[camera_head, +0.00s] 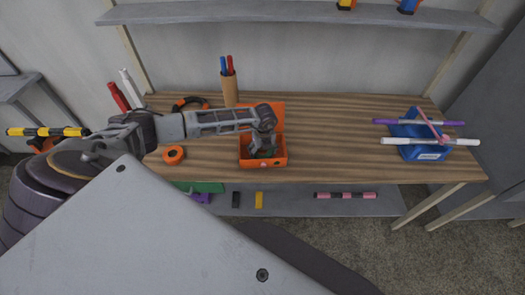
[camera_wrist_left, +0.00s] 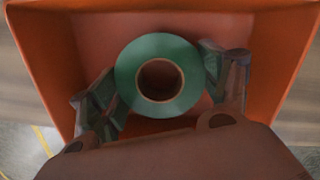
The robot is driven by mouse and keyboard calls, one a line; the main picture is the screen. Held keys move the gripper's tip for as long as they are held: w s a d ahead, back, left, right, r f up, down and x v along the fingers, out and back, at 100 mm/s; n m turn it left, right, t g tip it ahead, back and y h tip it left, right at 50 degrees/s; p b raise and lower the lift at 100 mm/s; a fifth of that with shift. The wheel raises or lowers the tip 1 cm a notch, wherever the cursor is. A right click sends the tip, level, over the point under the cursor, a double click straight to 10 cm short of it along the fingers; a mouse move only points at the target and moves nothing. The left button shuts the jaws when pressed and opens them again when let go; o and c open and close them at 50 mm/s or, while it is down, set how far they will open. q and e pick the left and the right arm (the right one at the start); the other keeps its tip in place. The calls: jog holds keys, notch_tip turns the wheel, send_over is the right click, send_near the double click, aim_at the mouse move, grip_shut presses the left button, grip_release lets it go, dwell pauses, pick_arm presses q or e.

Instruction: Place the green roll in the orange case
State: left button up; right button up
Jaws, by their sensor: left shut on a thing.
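The orange case (camera_head: 250,163) stands open on the wooden workbench with its lid raised at the back. It also fills most of the left wrist view (camera_wrist_left: 50,65). My left gripper (camera_head: 264,147) reaches down into the case. It is shut on the green roll (camera_wrist_left: 131,72), with one finger at each side of it. The roll lies within the case walls, its brown core facing the wrist camera. I cannot tell whether it touches the case floor. In the head view the gripper mostly hides the roll. My right gripper is not in view.
On the workbench (camera_head: 340,150), a smaller orange roll (camera_head: 173,155) lies left of the case. A brown holder with pens (camera_head: 229,90) stands behind it. A blue rack (camera_head: 425,150) with marker-like rods stands at the right. The bench between case and rack is clear.

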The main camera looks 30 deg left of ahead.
aim_at(264, 153)
pick_arm(q)
jog(key=o, duration=1.1)
jog(key=shift+r, duration=0.25)
notch_tip(264, 153, up, 12)
jog(key=d+b, duration=0.1)
jog(key=b, duration=0.1)
jog(key=shift+s+f, duration=0.2)
jog(key=shift+s, duration=0.2)
jog(key=shift+d, duration=0.1)
